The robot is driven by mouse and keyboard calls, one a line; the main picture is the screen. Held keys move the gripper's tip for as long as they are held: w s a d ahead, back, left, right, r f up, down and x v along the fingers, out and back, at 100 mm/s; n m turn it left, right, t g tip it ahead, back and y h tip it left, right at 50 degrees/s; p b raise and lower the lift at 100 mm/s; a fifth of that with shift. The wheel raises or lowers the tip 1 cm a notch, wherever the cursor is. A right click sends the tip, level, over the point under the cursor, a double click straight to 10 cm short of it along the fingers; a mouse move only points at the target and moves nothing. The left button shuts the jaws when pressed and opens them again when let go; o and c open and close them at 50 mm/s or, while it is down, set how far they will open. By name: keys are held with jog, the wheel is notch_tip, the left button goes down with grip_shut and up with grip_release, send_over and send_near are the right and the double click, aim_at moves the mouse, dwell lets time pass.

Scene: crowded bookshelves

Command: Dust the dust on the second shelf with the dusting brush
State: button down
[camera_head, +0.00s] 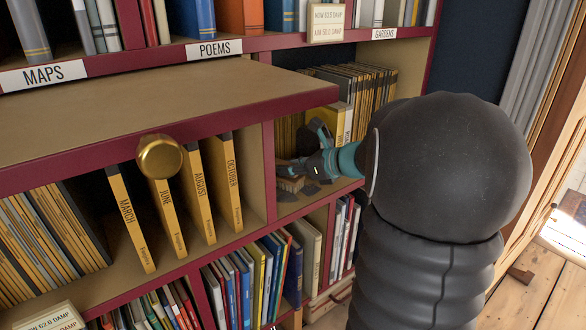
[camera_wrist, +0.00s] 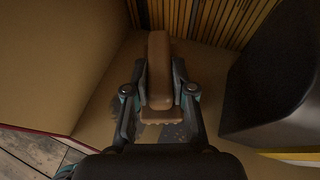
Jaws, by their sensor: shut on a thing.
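My gripper (camera_head: 305,168) reaches into the right-hand compartment of the shelf below the MAPS and POEMS labels. It is shut on the dusting brush (camera_head: 290,184), which has a brown wooden body and pale bristles. In the wrist view the brush (camera_wrist: 159,72) sits between the two fingers of my gripper (camera_wrist: 160,85), its long side pointing toward the back. Dark grey dust (camera_head: 310,190) lies in patches on the tan shelf board beside and under the brush. The dust also shows around the fingers in the wrist view (camera_wrist: 172,132). Whether the bristles touch the board is unclear.
A row of yellow-spined magazines (camera_head: 372,88) stands at the compartment's back. A dark block-like thing (camera_wrist: 275,85) stands close to the right of my gripper in the wrist view. A tan divider (camera_wrist: 60,60) bounds the left. A brass knob (camera_head: 160,158) juts out at the shelf front.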

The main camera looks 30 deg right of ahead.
jog(key=shift+w+d+f, duration=0.1)
jog(key=shift+d, duration=0.7)
jog(key=shift+s+d+p, duration=0.2)
jog(key=shift+s, duration=0.8)
jog(key=shift+s+d+p, duration=0.15)
jog(key=shift+s+p, duration=0.05)
jog(key=shift+s, duration=0.75)
jog(key=shift+s+d, duration=0.2)
jog(key=shift+s, duration=0.8)
jog(key=shift+s+d, duration=0.2)
jog(key=shift+s, duration=0.8)
jog(key=shift+w+d+p, duration=0.2)
jog(key=shift+d+p, duration=0.35)
jog(key=shift+d, duration=0.3)
jog(key=shift+w+a+p, duration=0.2)
jog(key=shift+w, duration=0.65)
jog(key=shift+w+a+p, duration=0.15)
jog(key=shift+w+p, duration=0.05)
jog(key=shift+w, duration=0.6)
jog(key=shift+w+a, duration=0.2)
jog(key=shift+w, duration=0.95)
jog(key=shift+w+a, duration=0.2)
jog(key=shift+w, duration=0.95)
jog(key=shift+p, duration=0.35)
